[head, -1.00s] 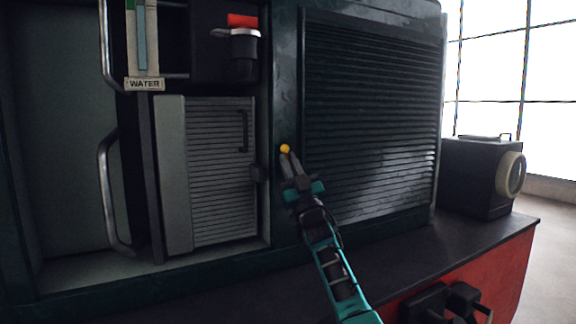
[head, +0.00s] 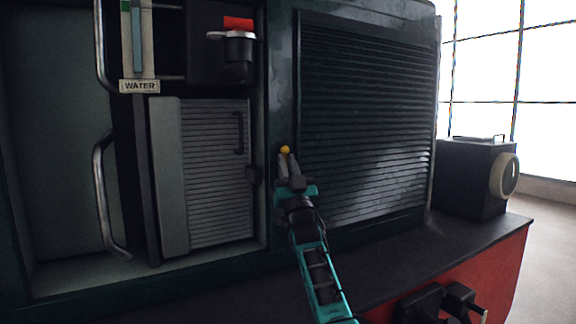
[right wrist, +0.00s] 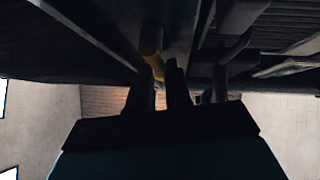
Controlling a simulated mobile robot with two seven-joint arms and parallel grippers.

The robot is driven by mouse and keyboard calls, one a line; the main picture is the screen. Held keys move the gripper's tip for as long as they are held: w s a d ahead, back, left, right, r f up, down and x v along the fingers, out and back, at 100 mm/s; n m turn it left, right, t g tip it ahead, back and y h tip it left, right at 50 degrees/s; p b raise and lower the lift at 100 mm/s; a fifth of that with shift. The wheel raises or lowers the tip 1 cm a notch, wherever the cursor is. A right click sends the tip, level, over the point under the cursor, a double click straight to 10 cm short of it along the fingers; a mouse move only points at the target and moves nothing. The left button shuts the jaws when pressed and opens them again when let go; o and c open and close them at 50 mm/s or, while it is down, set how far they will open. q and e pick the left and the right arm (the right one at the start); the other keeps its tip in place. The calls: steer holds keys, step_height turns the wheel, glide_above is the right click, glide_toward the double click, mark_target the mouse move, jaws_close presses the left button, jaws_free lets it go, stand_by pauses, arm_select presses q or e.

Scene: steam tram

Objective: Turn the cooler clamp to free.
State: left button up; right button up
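The clamp shows as a small yellow knob (head: 285,149) on the dark green frame between the grey louvred door and the large dark louvred panel. Its lever is mostly hidden by my gripper. My right gripper (head: 287,160) is right at the knob, reaching up from below. In the right wrist view the yellow knob (right wrist: 151,62) lies just beyond the fingertips, nearer the left finger. The two fingers (right wrist: 161,74) stand a little apart with a narrow gap and nothing clearly held between them. Whether they touch the knob is too dark to tell. My left gripper is out of view.
A grey louvred door (head: 215,175) with a dark handle is left of the knob. A WATER gauge (head: 139,50) and a red-topped fitting (head: 239,45) are above it. The dark louvred panel (head: 370,110) is to the right. A lamp box (head: 478,178) stands on the ledge.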

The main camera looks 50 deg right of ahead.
steer(key=o, duration=0.3)
steer(key=shift+w+d+r, duration=0.15)
steer(key=shift+r, duration=0.25)
steer(key=shift+o, duration=0.7)
steer(key=shift+f, duration=0.15)
step_height(320, 180, up, 20)
steer(key=shift+r+p, duration=0.1)
steer(key=shift+p, duration=0.35)
